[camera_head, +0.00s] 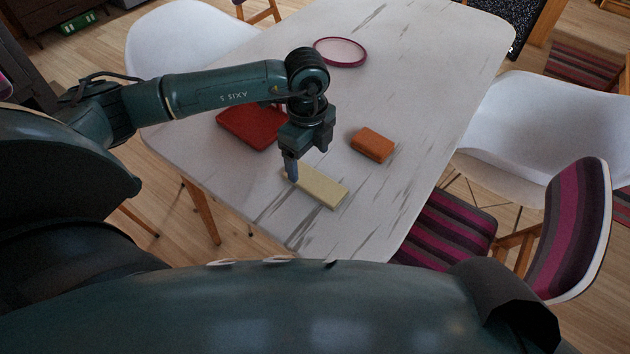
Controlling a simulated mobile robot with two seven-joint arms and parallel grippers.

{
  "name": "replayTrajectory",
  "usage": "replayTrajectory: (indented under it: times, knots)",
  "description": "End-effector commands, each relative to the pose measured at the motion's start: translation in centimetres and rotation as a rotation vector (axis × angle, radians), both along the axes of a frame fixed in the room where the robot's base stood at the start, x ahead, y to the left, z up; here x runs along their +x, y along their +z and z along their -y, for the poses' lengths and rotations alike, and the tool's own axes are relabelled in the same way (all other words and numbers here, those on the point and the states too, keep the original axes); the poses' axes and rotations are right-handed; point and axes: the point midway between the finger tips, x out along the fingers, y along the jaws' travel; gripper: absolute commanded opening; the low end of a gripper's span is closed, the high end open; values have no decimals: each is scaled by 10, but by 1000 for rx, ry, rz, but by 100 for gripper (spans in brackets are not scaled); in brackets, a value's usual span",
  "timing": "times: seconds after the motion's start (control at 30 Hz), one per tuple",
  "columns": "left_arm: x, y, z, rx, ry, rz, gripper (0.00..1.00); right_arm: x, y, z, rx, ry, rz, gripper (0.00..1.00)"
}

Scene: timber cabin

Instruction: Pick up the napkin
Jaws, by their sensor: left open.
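No cloth napkin can be told for certain. A pale yellow, flat oblong piece (323,189) lies on the marbled white table (440,60) and could be the folded napkin. A flat red square piece (240,128) lies behind and left of it, partly hidden by my left arm. My left gripper (291,172) points down at the left end of the yellow piece, with its fingers open. It hides part of that end, and I cannot tell whether it touches it. My right gripper is out of view.
An orange block (372,145) lies right of the yellow piece. A pink-rimmed round plate (340,51) lies farther back. White chairs (530,125) and a striped chair (570,230) stand around the table. The table's right side is clear.

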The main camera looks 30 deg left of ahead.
Motion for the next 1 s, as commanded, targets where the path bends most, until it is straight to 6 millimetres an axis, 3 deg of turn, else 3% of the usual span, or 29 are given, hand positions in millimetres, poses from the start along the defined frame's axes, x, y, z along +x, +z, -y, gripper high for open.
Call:
replayTrajectory:
  times: [0.3,0.6,1.0]
  knots:
    - [-5,-43,5,0,0,-3,78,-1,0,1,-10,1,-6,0]
    - [-5,-49,5,-2,-1,-1,78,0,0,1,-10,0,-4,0]
    - [-5,-49,5,-1,-1,-1,46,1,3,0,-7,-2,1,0]
